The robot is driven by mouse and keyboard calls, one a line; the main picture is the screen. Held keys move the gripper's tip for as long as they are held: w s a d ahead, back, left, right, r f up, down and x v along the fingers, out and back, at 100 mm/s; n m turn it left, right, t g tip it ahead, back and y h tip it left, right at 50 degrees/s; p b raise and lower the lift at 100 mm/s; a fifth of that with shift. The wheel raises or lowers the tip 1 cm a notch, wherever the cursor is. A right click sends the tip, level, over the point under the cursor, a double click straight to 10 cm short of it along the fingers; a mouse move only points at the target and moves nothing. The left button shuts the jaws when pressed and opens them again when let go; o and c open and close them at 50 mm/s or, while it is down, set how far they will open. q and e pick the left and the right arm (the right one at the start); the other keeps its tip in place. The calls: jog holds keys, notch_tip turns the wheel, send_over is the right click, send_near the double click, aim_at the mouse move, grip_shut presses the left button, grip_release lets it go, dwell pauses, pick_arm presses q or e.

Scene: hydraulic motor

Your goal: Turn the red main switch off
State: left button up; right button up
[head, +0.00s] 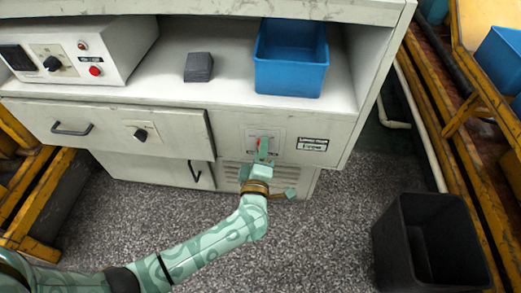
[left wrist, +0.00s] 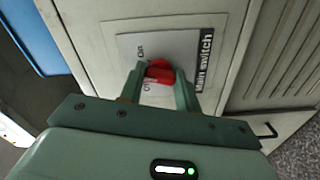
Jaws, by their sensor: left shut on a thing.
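The red main switch (left wrist: 160,71) sits on a white plate (left wrist: 188,45) lettered "Main switch" on the cabinet front. In the left wrist view its red knob is between the two fingers of my left gripper (left wrist: 162,82), which is shut on it. Part of the "ON" and "OFF" lettering is hidden by the fingers. In the head view my left gripper (head: 264,160) reaches the switch plate (head: 264,135) from below, and only a little red of the switch shows. My right gripper is not in view.
On the shelf stand a blue bin (head: 291,78), a dark grey block (head: 199,67) and a control box (head: 85,45) with a red button. A drawer (head: 110,128) and a lower door lie left of the switch. A black bin (head: 430,245) stands on the floor at right.

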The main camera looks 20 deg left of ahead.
pick_arm(q)
jog(key=shift+s+f+n+b, duration=0.1)
jog(key=shift+n+b, duration=0.25)
jog(key=shift+n, duration=2.8)
jog(key=shift+f+n+b, duration=0.1)
jog(key=shift+n+b, duration=0.2)
jog(key=shift+n, duration=2.85)
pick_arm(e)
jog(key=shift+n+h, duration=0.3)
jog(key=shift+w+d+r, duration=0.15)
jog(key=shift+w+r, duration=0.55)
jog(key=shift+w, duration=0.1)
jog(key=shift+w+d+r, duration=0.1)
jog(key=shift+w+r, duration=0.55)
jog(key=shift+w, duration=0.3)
pick_arm(q)
jog(key=o, duration=0.9)
jog(key=shift+o, duration=0.4)
jog(key=shift+r, duration=0.1)
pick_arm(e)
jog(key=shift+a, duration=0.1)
